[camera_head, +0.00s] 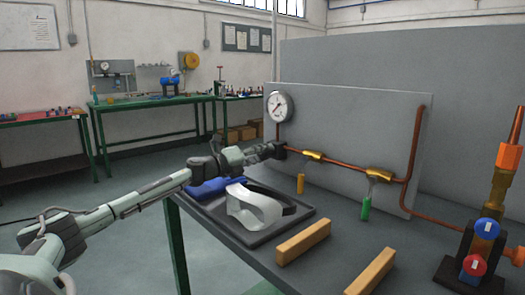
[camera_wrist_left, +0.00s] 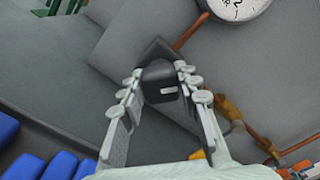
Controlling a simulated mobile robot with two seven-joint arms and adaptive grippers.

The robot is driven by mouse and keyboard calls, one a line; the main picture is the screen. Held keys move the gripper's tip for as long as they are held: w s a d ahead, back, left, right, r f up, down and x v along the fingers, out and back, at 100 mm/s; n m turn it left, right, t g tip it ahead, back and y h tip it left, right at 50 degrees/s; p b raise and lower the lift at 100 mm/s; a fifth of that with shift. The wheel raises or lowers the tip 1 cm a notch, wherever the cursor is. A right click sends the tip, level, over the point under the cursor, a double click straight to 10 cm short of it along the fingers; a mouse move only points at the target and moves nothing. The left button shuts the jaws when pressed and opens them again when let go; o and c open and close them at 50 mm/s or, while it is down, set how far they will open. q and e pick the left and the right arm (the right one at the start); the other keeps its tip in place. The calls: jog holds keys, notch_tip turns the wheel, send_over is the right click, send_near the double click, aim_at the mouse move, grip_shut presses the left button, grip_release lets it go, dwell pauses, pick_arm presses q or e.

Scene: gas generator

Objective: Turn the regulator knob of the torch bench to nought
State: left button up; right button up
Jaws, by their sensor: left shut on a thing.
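The black regulator knob (camera_wrist_left: 158,78) sits between the two fingers of my left gripper (camera_wrist_left: 160,70) in the left wrist view; a small white mark shows on its face. In the head view my left gripper (camera_head: 264,152) reaches in from the left and is shut on the knob, below the round pressure gauge (camera_head: 279,107) and at the left end of the copper pipe. The gripper mostly hides the knob there. The gauge has a white dial with a dark needle; its reading is too small to tell. My right gripper is out of view.
The copper pipe (camera_head: 341,165) carries brass valves with a yellow handle (camera_head: 300,184) and a green handle (camera_head: 365,208). On the bench are a dark tray (camera_head: 262,239) with a white visor, two wooden blocks (camera_head: 303,242), and a torch stand with blue and red knobs (camera_head: 486,228).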

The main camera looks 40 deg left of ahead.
aim_at(260, 156)
pick_arm(q)
jog(key=n, duration=0.3)
jog(key=shift+n, duration=2.1)
jog(key=o, duration=1.2)
jog(key=shift+c, duration=0.2)
jog(key=shift+s+f, duration=0.1)
jog(key=shift+s+a+f, duration=0.15)
jog(key=shift+s, duration=0.65)
jog(key=shift+s+a, duration=0.1)
jog(key=shift+s, duration=2.05)
jog(key=shift+s+a+r, duration=0.1)
jog(key=shift+s+a, duration=0.05)
jog(key=shift+s, duration=1.35)
jog(key=shift+s+a+r, duration=0.1)
jog(key=shift+s+a, duration=0.05)
jog(key=shift+s, duration=1.3)
